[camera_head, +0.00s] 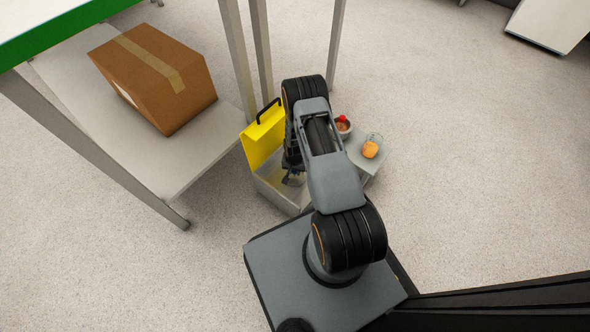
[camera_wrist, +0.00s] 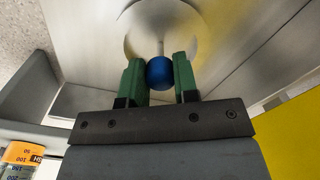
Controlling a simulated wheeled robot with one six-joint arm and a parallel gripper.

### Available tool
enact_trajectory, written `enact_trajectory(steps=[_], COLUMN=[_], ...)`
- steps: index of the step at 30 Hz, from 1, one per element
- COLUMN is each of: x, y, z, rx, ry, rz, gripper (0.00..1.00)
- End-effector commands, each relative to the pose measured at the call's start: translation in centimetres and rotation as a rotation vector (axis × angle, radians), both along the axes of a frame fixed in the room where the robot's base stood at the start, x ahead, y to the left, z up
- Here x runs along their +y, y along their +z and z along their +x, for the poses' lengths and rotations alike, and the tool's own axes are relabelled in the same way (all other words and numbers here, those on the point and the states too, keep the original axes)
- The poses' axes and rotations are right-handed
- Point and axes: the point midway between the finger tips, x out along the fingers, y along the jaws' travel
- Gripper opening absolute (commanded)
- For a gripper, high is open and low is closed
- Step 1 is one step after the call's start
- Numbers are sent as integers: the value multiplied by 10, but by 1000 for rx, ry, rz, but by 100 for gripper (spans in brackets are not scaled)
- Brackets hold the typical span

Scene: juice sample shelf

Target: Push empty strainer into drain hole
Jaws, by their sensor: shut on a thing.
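The strainer shows in the wrist view as a round pale metal disc with a blue ball knob (camera_wrist: 160,72). My gripper (camera_wrist: 159,75) has its two green fingers closed on the blue knob. The disc lies past the knob, against or just above the metal sink floor (camera_wrist: 95,40). I cannot tell whether it sits in the drain hole, as the disc covers that spot. In the head view my gripper (camera_head: 292,180) points down into the metal sink (camera_head: 275,190), and my arm hides most of the strainer.
A small grey shelf right of the sink bears a bowl with a red item (camera_head: 343,125) and a glass beaker with orange contents (camera_head: 371,148). A cardboard box (camera_head: 155,78) sits on the left table's lower shelf.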

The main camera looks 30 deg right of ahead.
Motion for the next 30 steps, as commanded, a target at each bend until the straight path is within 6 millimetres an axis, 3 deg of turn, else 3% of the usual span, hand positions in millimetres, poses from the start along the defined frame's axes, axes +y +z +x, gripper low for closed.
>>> enact_trajectory(steps=[13, 14, 15, 23, 30], x=[0, 0, 0, 0, 0], y=[-6, -6, -6, -6, -6], z=[0, 0, 0, 0, 0], rx=[-1, -1, -1, 0, 0], ry=[0, 0, 0, 0, 0], rz=[-1, -1, -1, 0, 0], gripper=[0, 29, 33, 58, 58])
